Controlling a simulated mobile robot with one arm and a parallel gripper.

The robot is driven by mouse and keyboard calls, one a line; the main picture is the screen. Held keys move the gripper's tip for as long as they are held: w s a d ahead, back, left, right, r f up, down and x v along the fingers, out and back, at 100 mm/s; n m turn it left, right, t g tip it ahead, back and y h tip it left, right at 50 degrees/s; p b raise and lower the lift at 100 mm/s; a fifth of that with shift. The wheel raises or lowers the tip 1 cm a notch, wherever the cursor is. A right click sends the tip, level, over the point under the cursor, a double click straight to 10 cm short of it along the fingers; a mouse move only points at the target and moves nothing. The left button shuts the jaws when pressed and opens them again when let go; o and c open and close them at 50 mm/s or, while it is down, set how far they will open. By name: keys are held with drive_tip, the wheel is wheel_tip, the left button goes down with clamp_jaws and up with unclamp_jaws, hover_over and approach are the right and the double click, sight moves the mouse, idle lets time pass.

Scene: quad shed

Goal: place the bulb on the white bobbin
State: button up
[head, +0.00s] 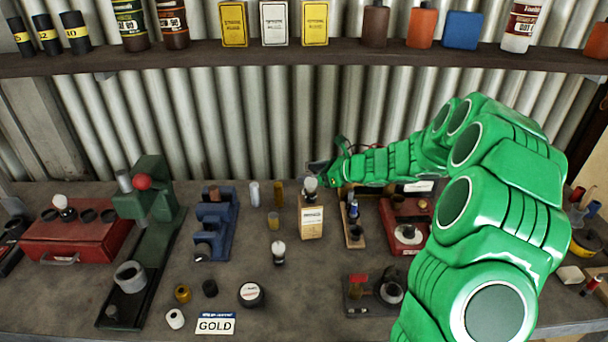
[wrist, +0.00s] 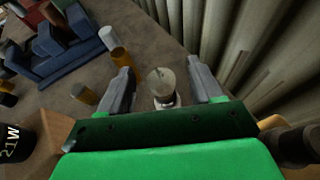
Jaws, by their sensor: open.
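My gripper (head: 318,178) is open at this bulb, reaching in from the right. In the wrist view the bulb (wrist: 162,82) sits between the two spread fingers, with gaps on both sides. A second bulb (head: 278,249) stands on the bench in front of the box, and a third bulb (head: 62,203) is on the red case at left. The white bobbin (head: 174,318) lies near the front edge, left of the GOLD sign.
A blue rack (head: 215,225) and green press (head: 145,225) stand left of the box. A brass cylinder (head: 183,293), black cylinder (head: 210,288) and round tin (head: 251,294) are near the white bobbin. A corrugated wall is behind.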

drive_tip(key=v, duration=0.8)
drive_tip(key=shift+s+d, duration=0.2)
drive_tip(key=shift+d, duration=0.1)
drive_tip(key=shift+r, duration=0.15)
